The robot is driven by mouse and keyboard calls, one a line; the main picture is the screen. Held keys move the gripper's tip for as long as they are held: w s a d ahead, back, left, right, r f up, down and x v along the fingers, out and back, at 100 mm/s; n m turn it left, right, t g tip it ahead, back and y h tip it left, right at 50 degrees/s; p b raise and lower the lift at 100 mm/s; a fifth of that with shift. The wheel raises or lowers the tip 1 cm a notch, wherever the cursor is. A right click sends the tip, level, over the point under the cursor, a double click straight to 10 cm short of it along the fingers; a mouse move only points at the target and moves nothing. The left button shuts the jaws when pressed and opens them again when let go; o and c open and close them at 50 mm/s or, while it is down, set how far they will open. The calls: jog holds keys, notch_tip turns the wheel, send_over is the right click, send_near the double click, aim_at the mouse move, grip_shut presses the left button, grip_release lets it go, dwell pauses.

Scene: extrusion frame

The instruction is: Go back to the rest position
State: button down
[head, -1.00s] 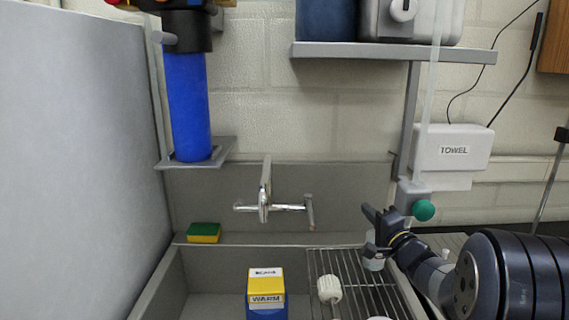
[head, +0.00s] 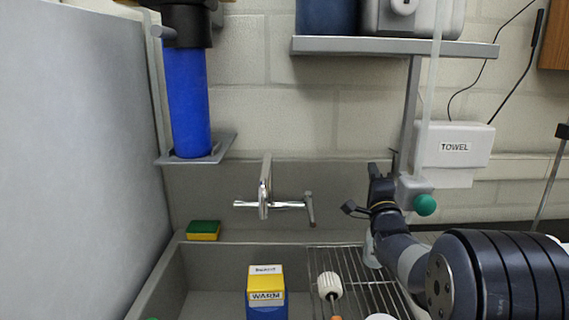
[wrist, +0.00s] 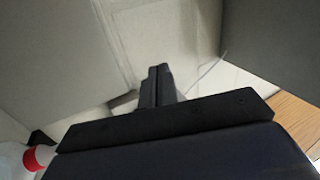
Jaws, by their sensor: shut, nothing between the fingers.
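My gripper (head: 378,172) is at the right of the sink in the head view, raised in front of the back wall, left of the towel dispenser and just left of the green knob. Its fingers point up. In the wrist view my gripper (wrist: 158,72) shows its two dark fingers together, with nothing between them. Pale wall surfaces lie beyond the fingertips.
The sink (head: 215,262) holds a yellow and blue box (head: 266,298) and a wire rack (head: 350,275) with a white-headed brush (head: 329,285). A faucet (head: 264,190), a sponge (head: 203,230), a shelf (head: 395,47), a towel dispenser (head: 455,146) and a green knob (head: 425,204) are nearby.

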jog(key=shift+w+a+r+m+g+h+b, duration=0.15)
jog(key=shift+w+r+m+g+h, duration=0.15)
jog(key=shift+m+h, duration=0.85)
jog(key=shift+w+d+r+m+g+h+b, duration=0.15)
jog(key=shift+r+m+g+h, duration=0.2)
jog(key=shift+m+h, duration=0.8)
jog(key=shift+w+a+r+m+g+h+b, duration=0.15)
jog(key=shift+w+r+m+h, duration=0.2)
jog(key=shift+m+h, duration=0.8)
jog(key=shift+a+m+g+h, duration=0.1)
jog(key=shift+m+g+h, duration=0.2)
jog(key=shift+h, duration=0.15)
jog(key=shift+s, duration=0.15)
